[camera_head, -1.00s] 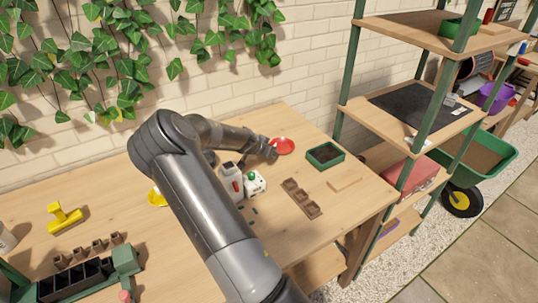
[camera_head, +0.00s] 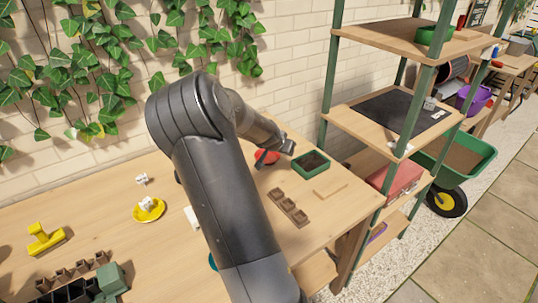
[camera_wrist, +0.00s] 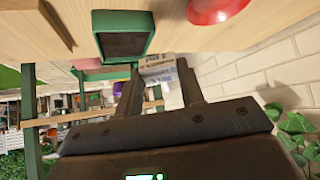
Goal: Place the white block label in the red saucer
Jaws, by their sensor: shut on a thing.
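The red saucer (camera_head: 270,160) lies on the table toward the wall, partly hidden by my arm's end in the head view. It also shows at the top edge of the wrist view (camera_wrist: 217,9). My gripper (camera_head: 287,147) is above the table, close to the saucer and the green tray. In the wrist view my gripper (camera_wrist: 160,82) is shut on a pale block with faint markings, which looks like the white block label (camera_wrist: 158,69). The label cannot be made out in the head view.
A dark-filled green tray (camera_head: 310,165) stands right of the saucer. Brown pots (camera_head: 288,207) and a thin wooden board (camera_head: 330,190) lie nearer. A yellow saucer (camera_head: 149,212) holds a small white thing (camera_head: 148,203). A green-posted shelf (camera_head: 327,85) rises behind at right.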

